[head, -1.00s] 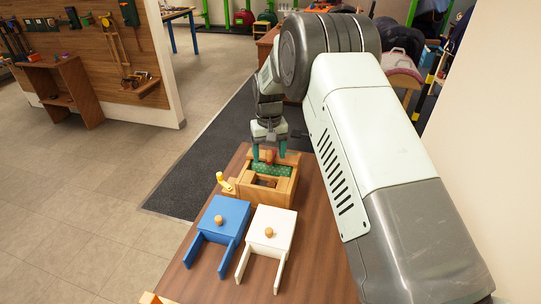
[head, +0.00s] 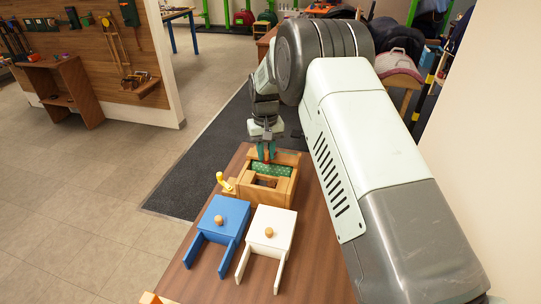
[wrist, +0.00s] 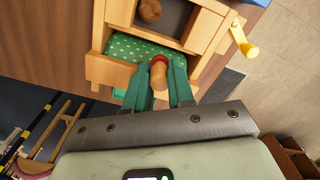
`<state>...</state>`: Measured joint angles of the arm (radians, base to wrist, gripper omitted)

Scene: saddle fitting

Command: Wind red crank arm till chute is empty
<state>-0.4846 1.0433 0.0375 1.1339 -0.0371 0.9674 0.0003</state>
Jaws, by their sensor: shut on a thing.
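A wooden box (head: 243,195) with green polka-dot cloth (head: 283,169) stands on the brown table. In the wrist view, my gripper (wrist: 160,88) has its green fingers closed on a wooden grip (wrist: 158,76). A red part (wrist: 160,60), apparently the red crank arm, shows at the grip's far end, largely hidden. In the head view, my gripper (head: 266,153) is at the box's far side and hides the red part. A round brown piece (wrist: 150,10) lies in the box's dark opening, which may be the chute.
A yellow-handled crank (head: 225,181) sticks out from the box's left side. A blue piece (head: 234,209) and a white piece (head: 279,220), each with a wooden knob, lie in front of the box. The table (head: 310,250) is clear to their right.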

